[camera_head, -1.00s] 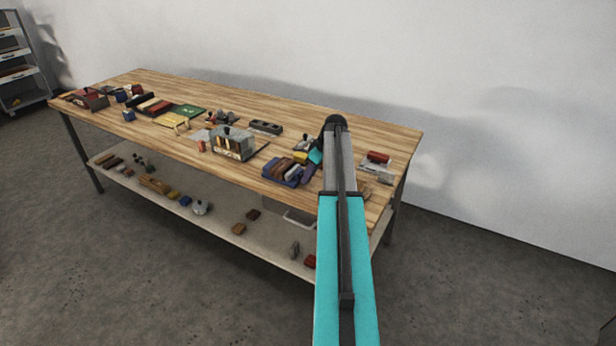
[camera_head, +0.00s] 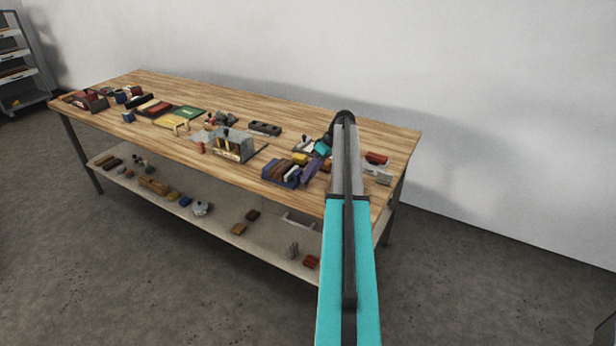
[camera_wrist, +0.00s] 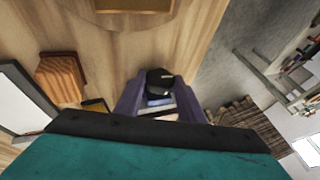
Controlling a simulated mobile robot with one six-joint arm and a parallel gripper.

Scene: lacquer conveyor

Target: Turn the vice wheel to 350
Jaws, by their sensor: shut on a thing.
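My gripper (camera_head: 321,149) is over the right part of the workbench, at a small dark fixture (camera_head: 306,144). The gripper is shut on what seems to be the vice wheel, which my arm and gripper hide from the head camera. I cannot read the wheel's setting. I cannot tell which of these parts belongs to the vice.
The wooden bench (camera_head: 375,135) carries a blue tray (camera_head: 279,175) of blocks, a purple block (camera_head: 312,171), a red block (camera_head: 376,158) and a grey box (camera_head: 232,146). A lower shelf (camera_head: 275,240) holds loose pieces. A white wall stands behind.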

